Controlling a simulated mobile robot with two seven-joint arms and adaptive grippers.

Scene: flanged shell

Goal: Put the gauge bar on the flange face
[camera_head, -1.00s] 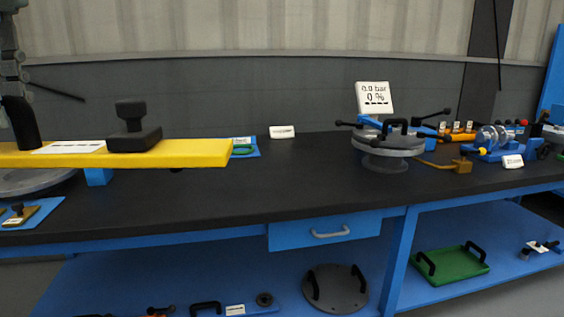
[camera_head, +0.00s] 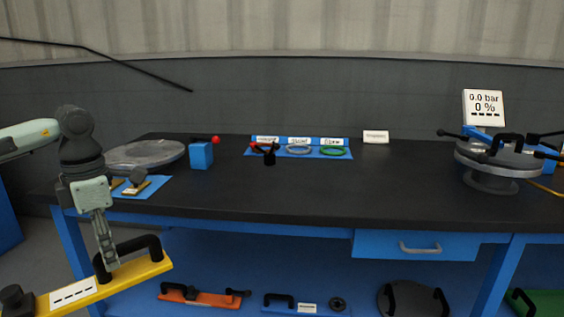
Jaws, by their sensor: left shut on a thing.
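The yellow gauge bar (camera_head: 88,289) is in the lower left of the head view, in front of the bench. It has a white label, a black knob (camera_head: 13,297) and a black arched handle (camera_head: 139,243). My left gripper (camera_head: 109,260) points down and is shut on this handle, holding the bar in the air. The bar's left end is cut off by the picture edge. At the right stands a grey flanged vessel (camera_head: 488,183) with a handled disc (camera_head: 500,158) and black-knobbed levers on top. I cannot tell whether its flange face is exposed. My right gripper is not in view.
On the black bench (camera_head: 330,190) are a grey round plate (camera_head: 146,153), a blue block (camera_head: 201,156), a blue mat with rings (camera_head: 333,153) and a pressure display (camera_head: 484,107). The bench's middle front is clear. The shelf below holds an orange tool (camera_head: 205,298).

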